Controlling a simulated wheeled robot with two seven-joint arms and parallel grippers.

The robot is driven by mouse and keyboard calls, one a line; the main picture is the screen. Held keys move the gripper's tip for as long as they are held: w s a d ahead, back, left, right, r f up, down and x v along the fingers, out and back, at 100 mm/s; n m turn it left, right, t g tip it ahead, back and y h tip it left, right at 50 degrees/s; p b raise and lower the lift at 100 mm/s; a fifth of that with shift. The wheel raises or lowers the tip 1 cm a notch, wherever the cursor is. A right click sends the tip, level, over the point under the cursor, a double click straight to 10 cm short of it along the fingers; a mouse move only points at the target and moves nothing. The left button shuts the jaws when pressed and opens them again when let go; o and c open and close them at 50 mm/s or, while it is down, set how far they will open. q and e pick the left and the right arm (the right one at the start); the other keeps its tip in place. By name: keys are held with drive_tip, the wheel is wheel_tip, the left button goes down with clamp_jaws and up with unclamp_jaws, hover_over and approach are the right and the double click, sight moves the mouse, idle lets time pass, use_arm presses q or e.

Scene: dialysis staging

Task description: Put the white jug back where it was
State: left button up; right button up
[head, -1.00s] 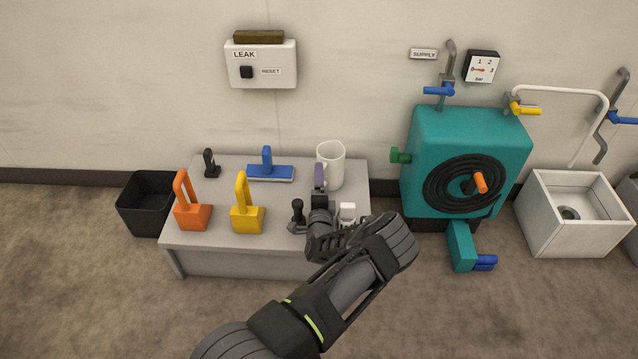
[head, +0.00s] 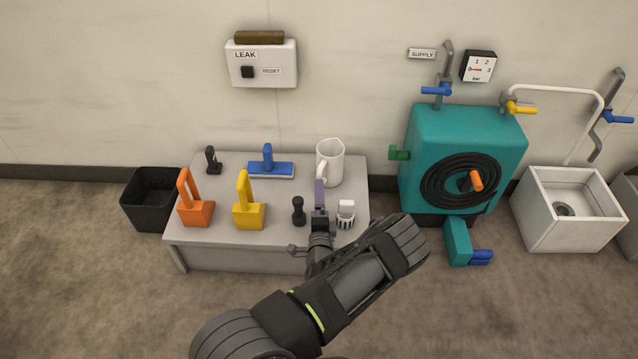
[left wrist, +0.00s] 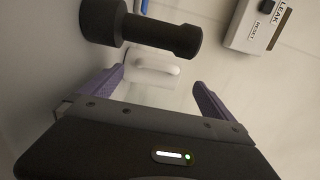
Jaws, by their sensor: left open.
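The white jug (head: 333,163) stands upright on the grey table at its back right corner, its handle turned towards my left gripper. My left gripper (head: 320,190) is in front of the jug, open, with its purple fingers pointing at the handle. In the left wrist view the jug (left wrist: 146,75) shows between and beyond the two spread fingers of the gripper (left wrist: 162,88), with nothing held. A small gap seems to lie between the fingertips and the handle. My right gripper is not in view.
The table (head: 225,172) also bears a black knob-shaped piece (head: 298,210) and a white fitting (head: 345,213) close beside my gripper. Orange (head: 196,212) and yellow (head: 249,215) handled blocks and a blue brush-like tool (head: 270,169) stand further left. A teal machine (head: 424,135) is at the right.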

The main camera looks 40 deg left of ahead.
use_arm(q)
drive_tip(key=shift+p+v, duration=0.3)
drive_tip(key=shift+v, duration=1.35)
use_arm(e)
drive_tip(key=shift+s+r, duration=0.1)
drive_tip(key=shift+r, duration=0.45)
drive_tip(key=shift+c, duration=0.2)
